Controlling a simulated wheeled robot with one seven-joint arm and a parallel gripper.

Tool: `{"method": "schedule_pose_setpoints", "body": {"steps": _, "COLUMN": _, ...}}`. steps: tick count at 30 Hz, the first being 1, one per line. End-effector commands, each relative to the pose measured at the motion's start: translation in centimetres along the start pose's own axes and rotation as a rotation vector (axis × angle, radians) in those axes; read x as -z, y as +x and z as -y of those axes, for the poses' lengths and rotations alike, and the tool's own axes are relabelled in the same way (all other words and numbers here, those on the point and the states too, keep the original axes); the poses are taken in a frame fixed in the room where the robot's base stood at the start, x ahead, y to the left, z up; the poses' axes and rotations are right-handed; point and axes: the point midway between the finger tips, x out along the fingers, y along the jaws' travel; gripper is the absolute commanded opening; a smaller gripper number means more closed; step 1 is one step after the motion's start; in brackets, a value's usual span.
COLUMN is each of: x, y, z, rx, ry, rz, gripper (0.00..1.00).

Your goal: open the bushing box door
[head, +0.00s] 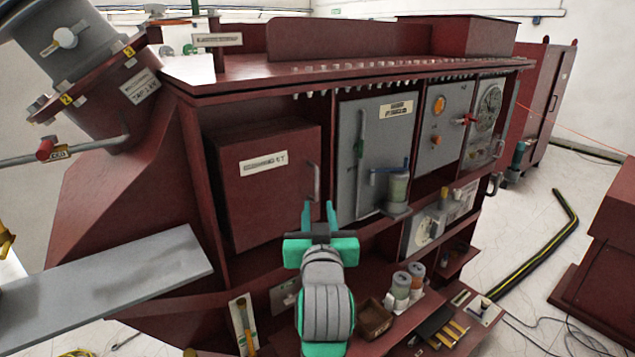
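The bushing box is most likely the dark red box (265,185) at the left of the cabinet front, with a white label and a grey vertical handle (314,181) on its right side. Its door looks shut. My gripper (319,211) points toward the cabinet, its two teal fingers apart with nothing seen between them. It appears just below the handle in the picture. I cannot tell how far in front of the handle it is, and no contact is clear. My arm hides part of the lower shelf.
A lower shelf holds cylinders (401,287) and a small brown box (375,318). A grey plank (110,275) juts out at left. Floor at right has a striped cable cover (545,250).

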Motion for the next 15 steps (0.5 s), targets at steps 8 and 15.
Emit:
{"method": "schedule_pose_setpoints", "body": {"steps": 8, "x": 1.9, "y": 1.1, "z": 0.1, "rx": 0.004, "ry": 0.000, "rz": -0.004, "gripper": 0.28}}
{"method": "schedule_pose_setpoints", "body": {"steps": 15, "x": 1.9, "y": 4.9, "z": -0.2, "rx": 0.000, "ry": 0.000, "rz": -0.004, "gripper": 0.28}}
